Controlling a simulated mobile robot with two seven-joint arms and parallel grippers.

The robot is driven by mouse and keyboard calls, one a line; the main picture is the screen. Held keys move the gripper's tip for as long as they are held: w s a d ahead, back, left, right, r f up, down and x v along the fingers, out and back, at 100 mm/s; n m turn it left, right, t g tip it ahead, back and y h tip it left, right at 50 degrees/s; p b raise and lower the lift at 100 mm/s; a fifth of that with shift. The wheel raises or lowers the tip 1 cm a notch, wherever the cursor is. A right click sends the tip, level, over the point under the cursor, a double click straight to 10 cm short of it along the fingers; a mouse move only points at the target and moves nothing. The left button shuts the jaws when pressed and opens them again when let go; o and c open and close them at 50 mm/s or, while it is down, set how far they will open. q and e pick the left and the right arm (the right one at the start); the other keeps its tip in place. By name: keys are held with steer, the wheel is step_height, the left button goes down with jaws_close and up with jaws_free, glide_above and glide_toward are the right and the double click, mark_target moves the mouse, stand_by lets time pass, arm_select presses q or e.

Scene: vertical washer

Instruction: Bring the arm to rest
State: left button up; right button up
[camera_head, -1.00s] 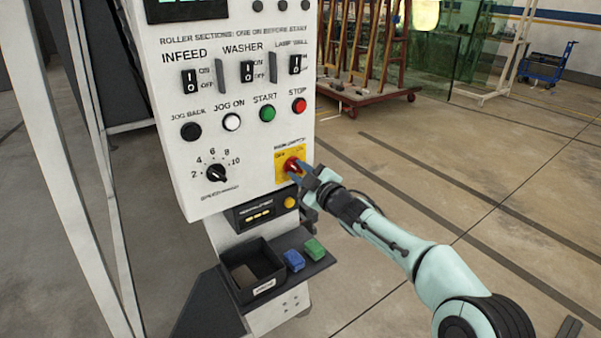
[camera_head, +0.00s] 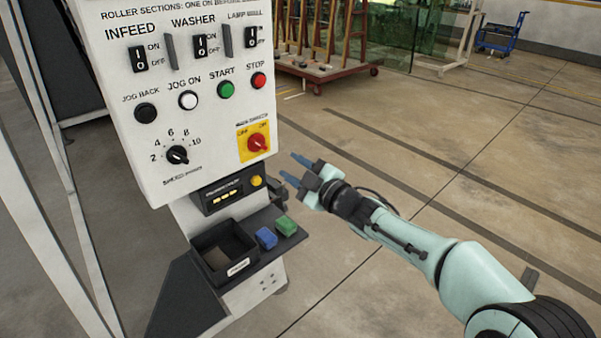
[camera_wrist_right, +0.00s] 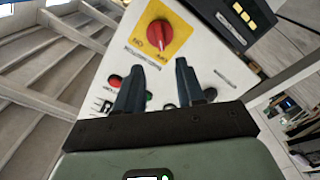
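My right gripper (camera_head: 294,171) is open and empty, in the air to the right of the control panel (camera_head: 210,110). Its two dark fingers stand apart and touch nothing. The red main switch knob (camera_head: 257,142) on its yellow plate is on the panel's lower right, clear of the fingers. In the right wrist view the open fingers (camera_wrist_right: 157,85) show in front of the panel, with the red knob (camera_wrist_right: 157,34) beyond them. My left gripper is not in view.
Below the panel, a shelf holds a black bin (camera_head: 224,252), a blue block (camera_head: 266,237) and a green block (camera_head: 286,225). A red-based wooden rack (camera_head: 318,73) and a blue cart (camera_head: 501,34) stand at the back. The floor on the right is clear.

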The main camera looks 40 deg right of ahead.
steer(key=shift+s+d, duration=0.1)
steer(key=shift+s, duration=0.9)
steer(key=w+a+f+m+g+p, duration=0.1)
steer(key=a+f+m+g+p, duration=0.15)
steer(key=f, duration=0.75)
steer(key=w+a+f+m+g+p, duration=0.1)
steer(key=f+m+g, duration=0.15)
steer(key=f, duration=0.75)
steer(key=s+a+f+m+g+p, duration=0.2)
steer(key=s+a+f, duration=0.15)
steer(key=f, duration=0.45)
steer(key=s+a+f+m+g+p, duration=0.1)
steer(key=s+a+f+m+g, duration=0.2)
steer(key=f, duration=0.5)
steer(key=s+a+f+m+g+p, duration=0.1)
steer(key=s+a+f+g, duration=0.2)
steer(key=s, duration=0.6)
steer(key=s+a+f+m+g+y+p, duration=0.1)
steer(key=s+a+f+g+p, duration=0.1)
steer(key=s+a+f, duration=0.3)
steer(key=s+a+f+m+g+y+p, duration=0.1)
steer(key=s+a+f+g, duration=0.3)
steer(key=s, duration=0.9)
steer(key=shift+s+a+m+p, duration=0.15)
steer(key=shift+a+m+p, duration=0.35)
steer(key=shift+a, duration=0.15)
